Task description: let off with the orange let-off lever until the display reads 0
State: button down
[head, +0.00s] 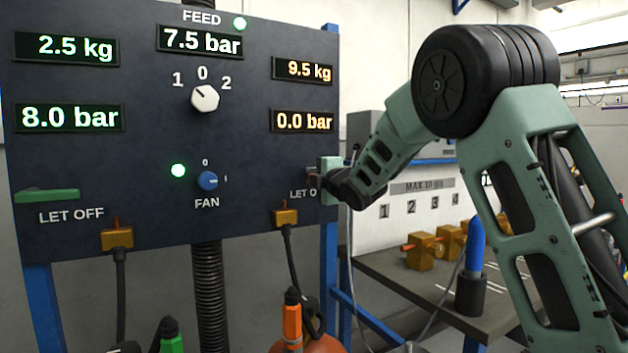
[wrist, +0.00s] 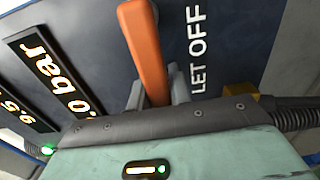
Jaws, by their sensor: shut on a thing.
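The orange let-off lever (wrist: 146,48) shows in the wrist view, beside the words LET OFF. My gripper (wrist: 157,98) is shut on it, with its lower end between the fingers. In the head view my gripper (head: 330,180) is at the right edge of the dark panel (head: 150,160) and hides the orange lever. The orange-lit pressure display (head: 303,121) above it reads 0.0 bar. The weight display (head: 303,69) over that reads 9.5 kg.
A green let-off lever (head: 47,196) is at the panel's left, under a display (head: 68,118) reading 8.0 bar. The feed display (head: 200,41) reads 7.5 bar. A white knob (head: 205,97) and blue fan knob (head: 207,181) sit mid-panel. A bench (head: 400,285) stands right.

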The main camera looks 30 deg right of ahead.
jog(key=shift+f, duration=0.1)
jog(key=c, duration=1.3)
grip_release()
jog(key=s, duration=0.5)
jog(key=s+b, duration=0.1)
jog(key=s, duration=1.1)
jog(key=shift+s+d+b, duration=0.2)
jog(key=shift+d+b, duration=0.1)
jog(key=shift+b, duration=0.1)
